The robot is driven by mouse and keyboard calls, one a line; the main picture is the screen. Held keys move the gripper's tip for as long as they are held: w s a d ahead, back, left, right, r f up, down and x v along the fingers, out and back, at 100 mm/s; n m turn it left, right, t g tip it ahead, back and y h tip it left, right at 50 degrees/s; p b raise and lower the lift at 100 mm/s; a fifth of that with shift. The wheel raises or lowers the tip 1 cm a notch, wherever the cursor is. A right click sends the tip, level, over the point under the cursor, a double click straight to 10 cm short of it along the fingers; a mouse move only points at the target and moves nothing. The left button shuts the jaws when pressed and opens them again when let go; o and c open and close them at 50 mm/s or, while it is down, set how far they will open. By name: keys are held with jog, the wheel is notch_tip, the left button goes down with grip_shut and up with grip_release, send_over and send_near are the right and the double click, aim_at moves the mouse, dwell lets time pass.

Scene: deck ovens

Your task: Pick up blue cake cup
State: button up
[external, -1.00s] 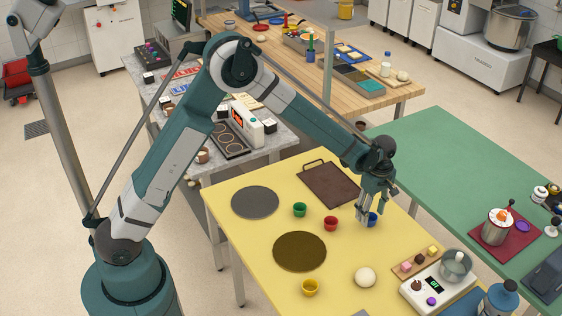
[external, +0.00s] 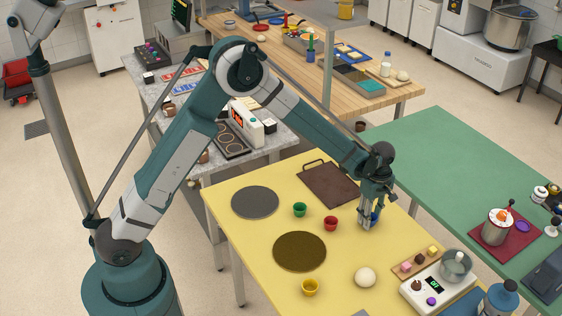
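The blue cake cup (external: 376,216) is on the yellow table (external: 240,220), right of the red cup, and mostly hidden by my fingers. My gripper (external: 370,222) points down at the cup, with its fingers around or just in front of it. I cannot tell whether the fingers touch the cup or are closed on it, or whether the cup is still resting on the table.
A red cup (external: 330,223) and a green cup (external: 300,209) stand to the left. A yellow cup (external: 310,287) is near the front. A brown tray (external: 328,185) lies behind. A dough ball (external: 365,277) and a small board with cakes (external: 416,263) lie in front.

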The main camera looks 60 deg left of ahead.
jog(key=shift+c, duration=0.8)
notch_tip(320, 180, up, 10)
jog(key=shift+p, duration=0.45)
dwell(0.5)
